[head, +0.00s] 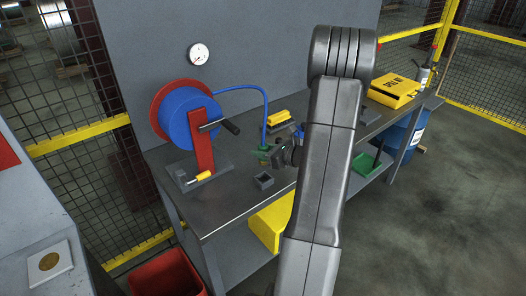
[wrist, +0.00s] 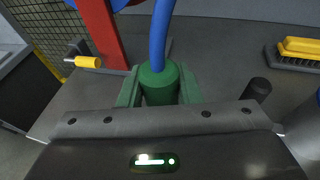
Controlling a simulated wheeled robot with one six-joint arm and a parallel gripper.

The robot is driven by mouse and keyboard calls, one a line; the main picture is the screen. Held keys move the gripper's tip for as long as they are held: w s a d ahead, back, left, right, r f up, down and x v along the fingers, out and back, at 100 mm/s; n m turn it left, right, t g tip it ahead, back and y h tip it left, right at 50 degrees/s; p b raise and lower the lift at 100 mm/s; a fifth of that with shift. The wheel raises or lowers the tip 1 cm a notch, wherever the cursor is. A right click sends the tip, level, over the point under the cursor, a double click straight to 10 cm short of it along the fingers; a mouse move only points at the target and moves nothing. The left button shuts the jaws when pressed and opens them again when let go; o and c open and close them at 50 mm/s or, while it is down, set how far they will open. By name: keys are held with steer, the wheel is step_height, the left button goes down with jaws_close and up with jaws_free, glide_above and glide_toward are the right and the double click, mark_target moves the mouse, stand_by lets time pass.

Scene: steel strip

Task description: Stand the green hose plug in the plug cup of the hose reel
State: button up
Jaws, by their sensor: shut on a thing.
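The green hose plug (wrist: 158,85) is upright at the end of the blue hose, between the green fingers of my gripper (wrist: 159,98) in the wrist view. My gripper (head: 268,154) is shut on it. In the head view the plug (head: 264,147) is small and partly covered by my gripper. The hose reel (head: 187,112), blue with a red rim and red stand, is at the left of the bench. A small dark square cup (head: 264,181), seemingly the plug cup, is on the bench just below and in front of my gripper. It does not show in the wrist view.
A yellow-backed brush (head: 280,117) lies behind my gripper; it shows at right in the wrist view (wrist: 300,48). A short dark cylinder (wrist: 257,89) is right of the plug. A yellow case (head: 395,91) lies at the bench's far right. Bench surface left of the cup is clear.

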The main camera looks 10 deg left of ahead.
mark_target(263, 164)
steer(key=shift+b, duration=0.3)
step_height(263, 164, down, 6)
steer(key=b, duration=0.5)
steer(key=shift+r, duration=0.1)
steer(key=shift+f+b, duration=2.1)
steer(key=shift+b, duration=0.05)
stand_by(1.7)
steer(key=o, duration=1.2)
steer(key=shift+r, duration=0.1)
steer(key=b+v, duration=0.1)
steer(key=v, duration=1.3)
steer(key=shift+w+a, duration=0.1)
steer(key=shift+a, duration=0.05)
